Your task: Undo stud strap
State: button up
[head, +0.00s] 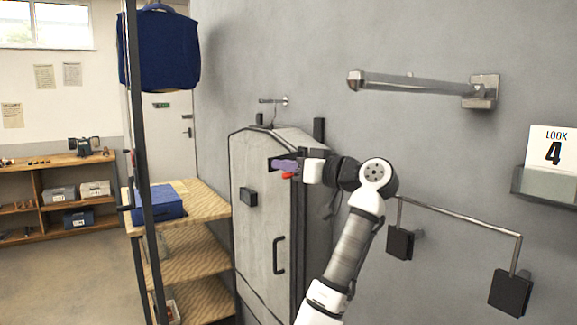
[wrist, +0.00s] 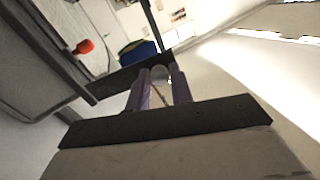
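A grey upright case (head: 262,205) stands against the wall, with a black handle on its front. A dark strap (wrist: 130,78) seems to cross behind my fingertips in the wrist view. A small round pale piece (wrist: 162,73), possibly the stud, shows between the fingertips; I cannot tell whether they touch it. A red tab (head: 288,175) is just below my gripper (head: 285,165) at the upper part of the case. The red tab also shows at left in the wrist view (wrist: 84,46). My gripper's purple fingers (wrist: 162,85) are apart. The exact contact is hidden in the head view.
A wall rail (head: 420,85) and a lower bracket bar (head: 460,218) stick out at right.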

jog(key=o, duration=0.3)
jog(key=shift+o, duration=0.2)
jog(key=b+v, duration=0.2)
jog(key=v, duration=0.5)
jog(key=shift+s+d, duration=0.2)
